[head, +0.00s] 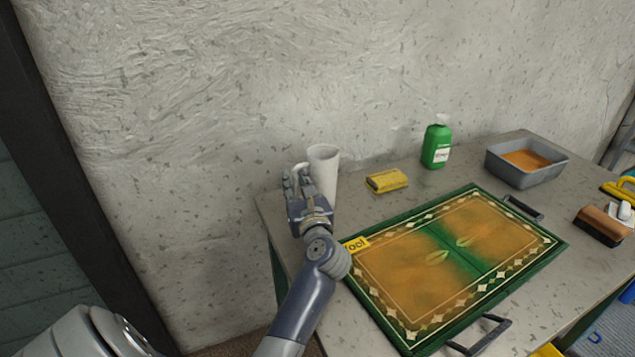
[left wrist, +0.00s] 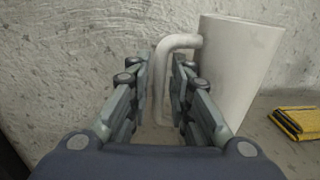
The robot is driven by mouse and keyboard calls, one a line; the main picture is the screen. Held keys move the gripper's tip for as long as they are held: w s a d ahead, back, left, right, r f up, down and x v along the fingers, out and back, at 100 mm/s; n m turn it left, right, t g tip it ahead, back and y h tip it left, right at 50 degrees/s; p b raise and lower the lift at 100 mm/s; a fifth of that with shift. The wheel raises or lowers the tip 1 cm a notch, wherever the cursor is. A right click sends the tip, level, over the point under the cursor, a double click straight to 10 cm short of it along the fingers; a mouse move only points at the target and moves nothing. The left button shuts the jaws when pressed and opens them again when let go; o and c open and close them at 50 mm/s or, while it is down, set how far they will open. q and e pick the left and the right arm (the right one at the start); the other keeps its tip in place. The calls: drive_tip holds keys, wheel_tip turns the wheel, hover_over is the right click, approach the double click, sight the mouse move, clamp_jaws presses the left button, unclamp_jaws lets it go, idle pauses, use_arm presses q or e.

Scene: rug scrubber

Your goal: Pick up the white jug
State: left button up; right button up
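The white jug (head: 324,170) stands upright near the left end of the table, close to the wall. In the left wrist view the jug (left wrist: 238,65) fills the upper right, with its handle (left wrist: 161,85) on its left side. My left gripper (head: 297,178) is at the handle. In the left wrist view its fingers (left wrist: 163,88) are partly open, one on each side of the handle's upright part. A narrow gap seems to show beside the handle, and contact is hard to make out. My right gripper is not in view.
On the table (head: 400,196) are a yellow sponge (head: 387,181), a green bottle (head: 436,146), a grey basin (head: 525,163) of brown liquid, a brush (head: 604,225) and a green-bordered rug board (head: 455,262). My left forearm passes close to the board's left corner. The wall is right behind the jug.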

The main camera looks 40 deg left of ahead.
use_arm(q)
drive_tip(key=shift+w+a, duration=0.2)
drive_tip(key=shift+a, duration=0.15)
drive_tip(key=shift+r, duration=0.1)
clamp_jaws()
